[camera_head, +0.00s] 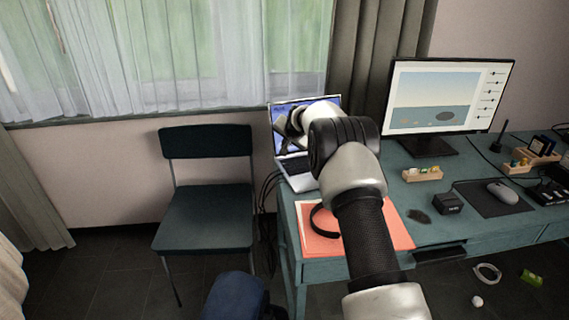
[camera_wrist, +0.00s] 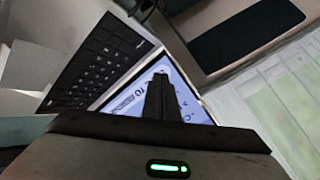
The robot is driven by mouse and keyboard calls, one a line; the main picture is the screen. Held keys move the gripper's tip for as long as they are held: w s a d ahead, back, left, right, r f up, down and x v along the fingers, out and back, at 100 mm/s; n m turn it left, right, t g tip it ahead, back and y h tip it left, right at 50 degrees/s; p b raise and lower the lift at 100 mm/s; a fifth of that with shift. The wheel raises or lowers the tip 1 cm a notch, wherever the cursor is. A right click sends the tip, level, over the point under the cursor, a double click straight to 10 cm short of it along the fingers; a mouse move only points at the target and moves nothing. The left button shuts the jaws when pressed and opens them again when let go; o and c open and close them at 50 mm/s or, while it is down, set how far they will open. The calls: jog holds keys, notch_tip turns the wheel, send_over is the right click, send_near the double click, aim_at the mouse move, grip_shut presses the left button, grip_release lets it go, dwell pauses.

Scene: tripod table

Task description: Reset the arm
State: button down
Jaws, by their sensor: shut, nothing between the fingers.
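My arm reaches up and forward over the front left of the teal desk in the head view, bent at a black joint. My gripper (camera_wrist: 160,97) shows in the wrist view with its dark fingers together and nothing between them. It is in front of the lit screen of the open laptop (camera_wrist: 97,60); I cannot tell how far apart they are. The laptop (camera_head: 297,170) also shows in the head view, partly hidden behind my arm. The gripper's fingertips cannot be made out clearly in the head view.
The teal desk (camera_head: 470,232) holds a monitor (camera_head: 446,97), a red-orange folder (camera_head: 398,236) under my arm, a small black box (camera_head: 447,204) and a mouse (camera_head: 502,193). A dark chair (camera_head: 205,217) stands left of the desk. Small items lie on the floor at right.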

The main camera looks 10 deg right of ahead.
jog(key=s+a+r+n+g, duration=0.1)
jog(key=s+r+n, duration=0.1)
jog(key=s+r, duration=1)
jog(key=s+r+n+g, duration=0.1)
jog(key=s+r+n, duration=0.1)
jog(key=s+r, duration=1.05)
jog(key=s+f+n+g+h, duration=0.15)
jog(key=s+f, duration=0.25)
jog(key=s, duration=1.4)
jog(key=s+f+n+y, duration=0.1)
jog(key=s+f+n, duration=0.15)
jog(key=s, duration=1.55)
notch_tip(320, 180, up, 20)
jog(key=d+p, duration=0.1)
jog(key=p, duration=1.9)
jog(key=shift+w+p, duration=0.4)
